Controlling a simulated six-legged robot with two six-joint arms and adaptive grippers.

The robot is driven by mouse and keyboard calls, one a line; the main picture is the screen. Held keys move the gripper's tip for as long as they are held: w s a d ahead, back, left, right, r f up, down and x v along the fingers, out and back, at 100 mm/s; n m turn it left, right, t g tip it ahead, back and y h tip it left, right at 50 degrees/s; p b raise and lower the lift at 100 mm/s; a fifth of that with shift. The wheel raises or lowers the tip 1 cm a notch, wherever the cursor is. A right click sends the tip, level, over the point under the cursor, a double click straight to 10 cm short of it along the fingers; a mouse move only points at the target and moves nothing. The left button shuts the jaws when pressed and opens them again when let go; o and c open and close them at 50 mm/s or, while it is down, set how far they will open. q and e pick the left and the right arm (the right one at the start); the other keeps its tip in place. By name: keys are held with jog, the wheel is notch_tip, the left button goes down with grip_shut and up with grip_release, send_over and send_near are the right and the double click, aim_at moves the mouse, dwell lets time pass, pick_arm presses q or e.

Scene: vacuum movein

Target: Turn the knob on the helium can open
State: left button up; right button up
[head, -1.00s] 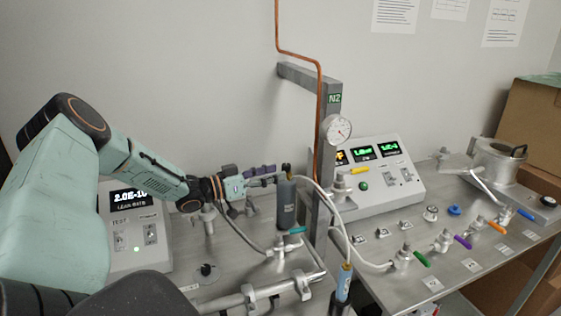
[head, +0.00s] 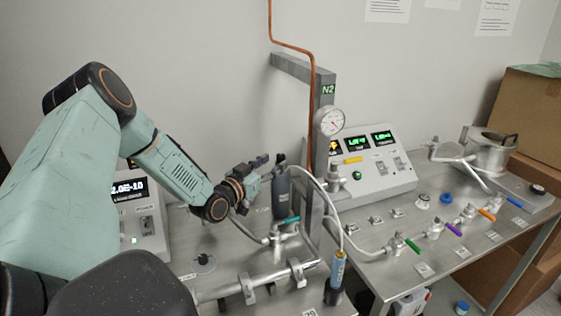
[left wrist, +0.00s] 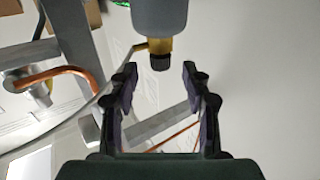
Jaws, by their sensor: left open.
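The helium can appears to be the dark grey cylinder (head: 282,195) standing upright beside the metal post. In the left wrist view its grey body (left wrist: 160,14) comes in from the top, with a brass neck and a small black knob (left wrist: 160,62). In the head view the knob (head: 281,158) is at the can's top. My left gripper (head: 266,167) is close to the can's upper left. In the left wrist view its jaws (left wrist: 160,72) are open, one finger on each side of the knob's end, with gaps on both sides. My right gripper is not in view.
A white hose runs from the can's top to a blue-handled wand (head: 338,270) in a black holder. The metal post (head: 322,120) carries a copper pipe and a gauge (head: 330,122). Control panels stand left (head: 135,215) and right (head: 370,165). Valves with coloured handles line the right bench.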

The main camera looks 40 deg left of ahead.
aim_at(278, 160)
pick_arm(q)
jog(key=w, duration=0.2)
jog(key=w+b, duration=0.1)
jog(key=w, duration=0.1)
jog(key=shift+w+a+f, duration=0.15)
jog(key=shift+a+f, duration=0.05)
jog(key=shift+w+r, duration=0.15)
jog(key=shift+w, duration=0.1)
grip_shut()
